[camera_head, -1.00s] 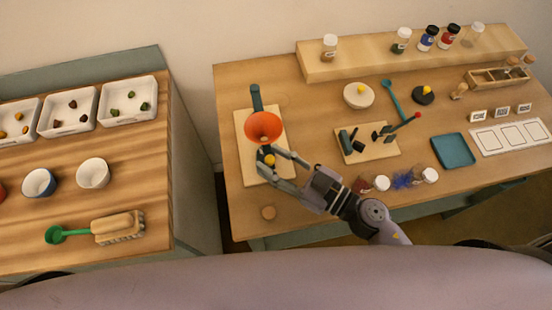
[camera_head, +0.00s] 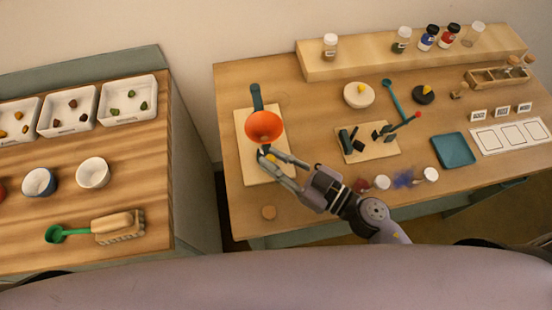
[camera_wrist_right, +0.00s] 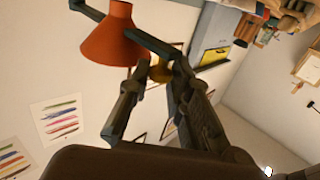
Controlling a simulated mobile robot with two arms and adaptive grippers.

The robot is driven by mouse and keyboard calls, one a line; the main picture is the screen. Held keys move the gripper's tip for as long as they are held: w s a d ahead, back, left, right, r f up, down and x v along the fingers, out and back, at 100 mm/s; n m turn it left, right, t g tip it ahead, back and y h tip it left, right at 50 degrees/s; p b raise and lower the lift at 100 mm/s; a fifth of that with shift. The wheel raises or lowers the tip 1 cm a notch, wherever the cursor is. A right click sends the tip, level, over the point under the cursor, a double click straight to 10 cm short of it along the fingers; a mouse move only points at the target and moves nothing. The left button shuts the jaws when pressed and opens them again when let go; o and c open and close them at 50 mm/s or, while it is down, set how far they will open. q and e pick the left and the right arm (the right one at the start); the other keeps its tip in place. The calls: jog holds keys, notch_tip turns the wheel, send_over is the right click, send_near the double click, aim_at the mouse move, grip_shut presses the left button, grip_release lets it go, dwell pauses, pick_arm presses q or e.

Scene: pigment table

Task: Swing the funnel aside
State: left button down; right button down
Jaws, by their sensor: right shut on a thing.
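The orange funnel (camera_head: 265,126) hangs from a dark teal stand (camera_head: 256,98) on a pale wooden board (camera_head: 243,128). In the right wrist view the funnel (camera_wrist_right: 112,36) is at upper left, joined to a dark teal arm. My right gripper (camera_head: 268,158) is just in front of the funnel. It is shut on a small yellow knob (camera_head: 271,157), partly hidden by the fingers. The knob (camera_wrist_right: 160,71) also shows between the fingers in the right wrist view. My left gripper is not in view.
To the right are a board with dark tools (camera_head: 372,146), a white lidded pot (camera_head: 359,95), tipped jars (camera_head: 381,182) and a teal tray (camera_head: 453,150). Bare table lies between the two boards.

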jog(key=d+n+g, duration=0.1)
jog(key=d, duration=0.1)
jog(key=w+d+n+g+y, duration=0.1)
jog(key=d+g+y, duration=0.1)
jog(key=d, duration=0.1)
jog(key=shift+w+d+f+n+g, duration=0.1)
jog(key=shift+w+d+n+g, duration=0.2)
jog(key=shift+d+n, duration=0.1)
jog(key=c, duration=1.5)
grip_release()
notch_tip(320, 180, up, 10)
jog(key=shift+r, duration=0.1)
